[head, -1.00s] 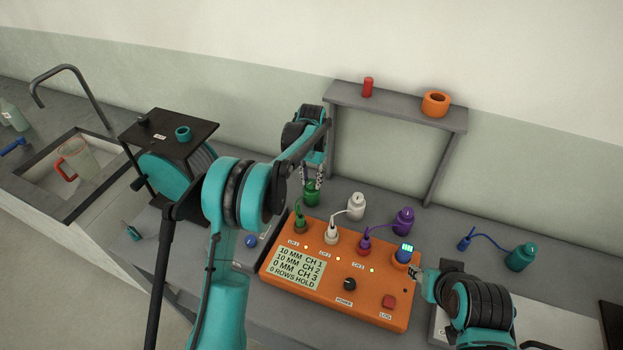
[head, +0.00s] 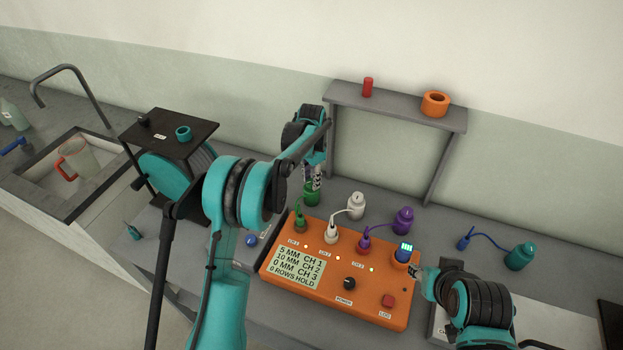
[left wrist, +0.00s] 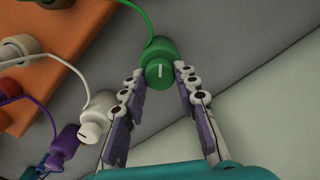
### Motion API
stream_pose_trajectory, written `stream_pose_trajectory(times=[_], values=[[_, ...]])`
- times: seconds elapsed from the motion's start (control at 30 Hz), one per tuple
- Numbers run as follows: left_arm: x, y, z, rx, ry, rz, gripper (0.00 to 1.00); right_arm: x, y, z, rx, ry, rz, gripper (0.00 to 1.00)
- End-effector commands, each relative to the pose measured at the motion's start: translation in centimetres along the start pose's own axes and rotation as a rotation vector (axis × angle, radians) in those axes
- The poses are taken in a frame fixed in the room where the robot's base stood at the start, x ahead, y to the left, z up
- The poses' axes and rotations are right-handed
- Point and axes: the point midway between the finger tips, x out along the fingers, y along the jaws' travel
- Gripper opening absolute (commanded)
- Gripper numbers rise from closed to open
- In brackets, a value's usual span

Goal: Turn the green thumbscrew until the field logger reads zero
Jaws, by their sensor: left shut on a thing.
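The green thumbscrew (left wrist: 160,72) tops a green sensor body (head: 311,198) behind the orange field logger (head: 335,310). Its white mark points nearly straight up in the left wrist view. My left gripper (head: 314,178) comes down from above and is shut on the green thumbscrew, one finger on each side; it also shows in the left wrist view (left wrist: 161,78). The logger display (head: 300,268) reads 5 MM CH 1, 10 MM CH 2, 0 MM CH 3 and 0 ROWS HOLD. My right gripper (head: 414,272) is at the logger's right edge; its finger opening is unclear.
White (head: 355,205) and purple (head: 402,220) sensors stand close behind the logger, cabled to it. A teal sensor (head: 520,257) lies further right. A grey shelf (head: 395,107) stands behind. A sink is at left.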

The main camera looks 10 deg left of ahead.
Motion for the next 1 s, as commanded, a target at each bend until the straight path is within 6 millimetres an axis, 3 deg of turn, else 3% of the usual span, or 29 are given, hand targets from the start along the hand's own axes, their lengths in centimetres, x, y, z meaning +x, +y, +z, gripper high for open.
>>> stream_pose_trajectory(times=[0.23, 0.27, 0.33, 0.73, 1.0], values=[[0.0, 0.0, 0.0, -0.001, 0.0, 0.0, 0.01, 0.0, 0.0, 0.0, 0.0, 0.0, 0.0, 0.4], [0.0, 0.0, 0.0, -0.001, 0.0, 0.0, 0.35, 0.0, 0.0, 0.0, 0.0, 0.0, 0.0, 0.4], [0.0, 0.0, 0.0, -0.001, 0.0, 0.0, 0.51, 0.0, 0.0, 0.0, 0.0, 0.0, 0.0, 0.4], [-0.8, 0.0, 0.0, -0.001, 0.0, 0.0, 0.51, 0.0, 0.0, 0.0, 0.0, 0.0, 0.0, 0.4], [-6.1, 0.0, 0.0, -0.001, 0.0, 0.0, 0.51, 0.0, 0.0, 0.0, 0.0, 0.0, 0.0, 0.4]])
